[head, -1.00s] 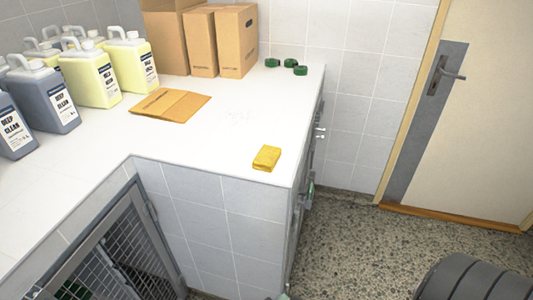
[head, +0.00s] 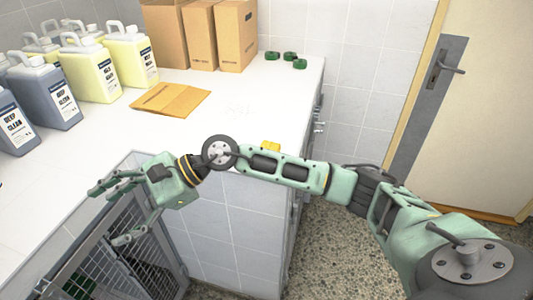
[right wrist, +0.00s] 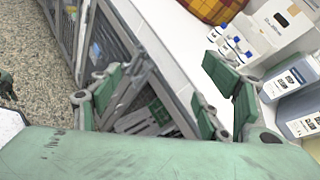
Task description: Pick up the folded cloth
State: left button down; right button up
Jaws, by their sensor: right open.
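The folded cloth (head: 270,147) is small and yellow. It lies near the front corner of the white counter, and in the head view my right arm hides most of it, leaving only its top edge. My right gripper (head: 106,215) is open and empty, in front of the counter's left run, well to the left of the cloth. Its spread green fingers also show in the right wrist view (right wrist: 165,88), with nothing between them; I cannot make out the yellow cloth there. My left gripper is not in view.
Jugs of cleaner (head: 100,70) and cardboard boxes (head: 205,35) stand at the back. A flat cardboard piece (head: 171,99) and green rolls (head: 290,56) lie on the counter. Mesh kennel doors (head: 130,250) are below. An orange checked fabric (right wrist: 216,8) shows in the wrist view.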

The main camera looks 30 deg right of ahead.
jog(key=w+d+f+n+h, duration=0.2)
jog(key=w+d+f+h, duration=0.15)
jog(key=d, duration=0.35)
jog(key=w+d+f+n+h, duration=0.2)
jog(key=d+h, duration=0.2)
jog(key=d, duration=0.3)
jog(key=d+r+h, duration=0.1)
jog(key=d+h, duration=0.2)
jog(key=d, duration=0.5)
jog(key=w+d+r+h, duration=0.1)
jog(key=d+r+h, duration=0.1)
jog(key=d, duration=0.6)
jog(key=d+r+h, duration=0.2)
jog(key=d+h, duration=0.2)
jog(key=d, duration=0.5)
jog(key=shift+w, duration=0.3)
jog(key=shift+d+f, duration=0.1)
jog(key=shift+d, duration=0.2)
jog(key=p+x, duration=0.3)
jog(key=x, duration=0.3)
jog(key=shift+a+f+p, duration=0.15)
jog(key=shift+f+p, duration=0.05)
jog(key=shift+p, duration=0.1)
jog(key=shift+w+f, duration=0.1)
jog(key=shift+f, duration=0.35)
jog(key=shift+f, duration=0.25)
